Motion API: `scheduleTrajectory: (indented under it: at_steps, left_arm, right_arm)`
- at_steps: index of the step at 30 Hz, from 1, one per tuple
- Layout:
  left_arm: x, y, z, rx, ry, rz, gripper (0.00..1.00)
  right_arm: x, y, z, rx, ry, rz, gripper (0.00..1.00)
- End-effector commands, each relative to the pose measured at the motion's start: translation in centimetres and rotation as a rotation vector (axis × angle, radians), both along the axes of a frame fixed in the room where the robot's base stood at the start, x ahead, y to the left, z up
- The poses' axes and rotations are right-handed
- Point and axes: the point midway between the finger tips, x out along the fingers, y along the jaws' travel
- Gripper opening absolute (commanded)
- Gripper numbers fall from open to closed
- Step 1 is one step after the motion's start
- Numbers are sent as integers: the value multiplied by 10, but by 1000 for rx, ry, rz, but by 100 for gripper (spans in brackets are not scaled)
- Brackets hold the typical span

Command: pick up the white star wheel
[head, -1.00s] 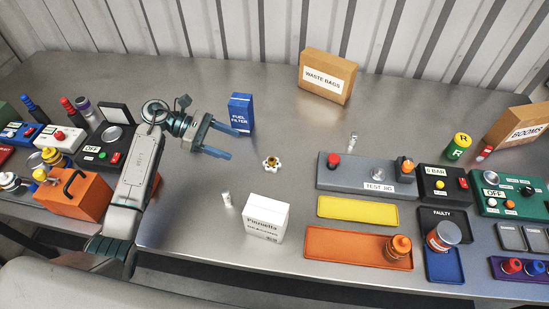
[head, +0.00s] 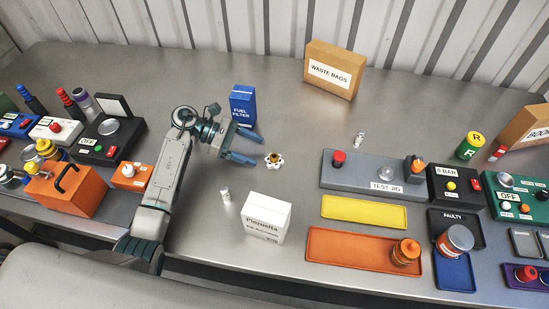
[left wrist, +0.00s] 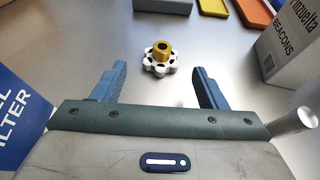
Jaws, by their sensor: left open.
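The white star wheel (head: 274,160), with a brass-coloured hub, lies on the metal bench in the head view. In the left wrist view the star wheel (left wrist: 160,60) sits ahead of the fingertips, roughly midway between them. My left gripper (head: 248,147) is open and empty, its blue fingers pointing right toward the wheel. In the left wrist view both fingers of the gripper (left wrist: 160,80) are spread apart with nothing between them. The wheel is apart from the fingers. My right gripper is not in view.
The blue fuel filter box (head: 243,106) stands close behind the gripper. The white Pinzuelta box (head: 266,218) and a small clear-and-white vial (head: 226,195) stand in front. The grey test jig (head: 372,175) is to the right. Bare bench surrounds the wheel.

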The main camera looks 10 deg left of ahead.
Motion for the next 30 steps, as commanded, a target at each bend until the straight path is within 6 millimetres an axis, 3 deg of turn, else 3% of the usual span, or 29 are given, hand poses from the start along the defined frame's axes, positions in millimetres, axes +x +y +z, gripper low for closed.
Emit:
scheduleTrajectory:
  at_steps: [6, 9, 18, 19, 26, 30]
  left_arm:
    - [-3, -29, -7, -4, 4, -1, 66]
    - [-3, -40, -15, -3, 1, -1, 66]
    - [-3, -45, -20, 0, 0, 0, 66]
    - [-3, -45, -20, 0, 0, 0, 64]
    - [-3, -45, -19, 0, 0, 0, 19]
    - [-3, -45, -19, 0, -1, 0, 18]
  right_arm:
    - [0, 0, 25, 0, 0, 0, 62]
    - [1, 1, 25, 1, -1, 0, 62]
    - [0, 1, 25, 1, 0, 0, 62]
    - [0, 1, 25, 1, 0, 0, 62]
    - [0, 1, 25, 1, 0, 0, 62]
    - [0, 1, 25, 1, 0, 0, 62]
